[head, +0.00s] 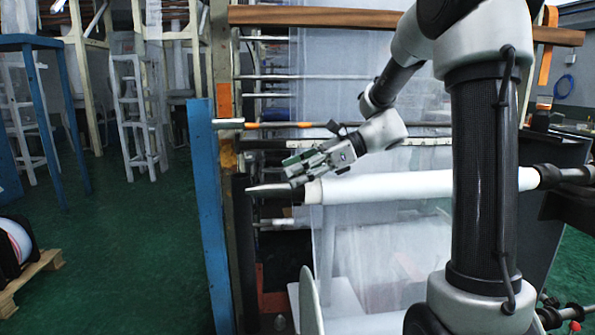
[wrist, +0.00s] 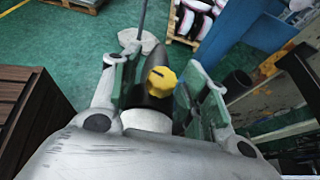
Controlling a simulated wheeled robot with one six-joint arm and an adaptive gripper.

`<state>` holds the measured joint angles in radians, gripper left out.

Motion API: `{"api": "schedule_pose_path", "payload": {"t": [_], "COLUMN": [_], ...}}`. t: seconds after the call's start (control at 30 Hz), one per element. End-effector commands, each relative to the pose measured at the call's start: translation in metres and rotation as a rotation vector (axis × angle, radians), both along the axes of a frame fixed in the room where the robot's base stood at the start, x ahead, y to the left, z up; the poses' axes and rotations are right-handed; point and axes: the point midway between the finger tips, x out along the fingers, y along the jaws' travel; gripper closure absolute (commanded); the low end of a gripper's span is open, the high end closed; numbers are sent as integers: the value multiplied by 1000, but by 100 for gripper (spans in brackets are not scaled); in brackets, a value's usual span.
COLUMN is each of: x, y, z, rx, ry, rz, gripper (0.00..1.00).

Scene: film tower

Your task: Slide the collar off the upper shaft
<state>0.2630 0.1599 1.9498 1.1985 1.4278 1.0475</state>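In the head view my gripper (head: 306,168) is at the left end of a white film roll (head: 400,187), just above the dark tapered end of its shaft (head: 268,188). In the wrist view my gripper (wrist: 160,85) has its two green-padded fingers spread wide. Between them is a dark, rounded collar-like part with a yellow knob (wrist: 161,82) and a white band (wrist: 146,121) nearer the camera. I cannot tell whether either finger touches it. The collar is not clear in the head view, where the gripper covers that spot.
A blue post (head: 208,210) stands left of the shaft end. Another rod with an orange section (head: 275,125) runs above. Clear film hangs below the roll. A pallet (head: 28,278) with a roll sits at far left; the green floor between is open.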

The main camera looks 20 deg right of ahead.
Motion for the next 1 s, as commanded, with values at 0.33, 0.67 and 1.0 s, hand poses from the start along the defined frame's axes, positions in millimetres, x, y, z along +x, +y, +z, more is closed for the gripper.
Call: {"api": "schedule_pose_path", "payload": {"t": [0.33, 0.67, 1.0], "x": [0, 4, 12], "y": [0, 25, 62], "z": [0, -1, -1], "rx": [-1, -2, -3], "ry": [0, 2, 2], "rz": [0, 3, 3], "gripper": [94, 100, 100]}}
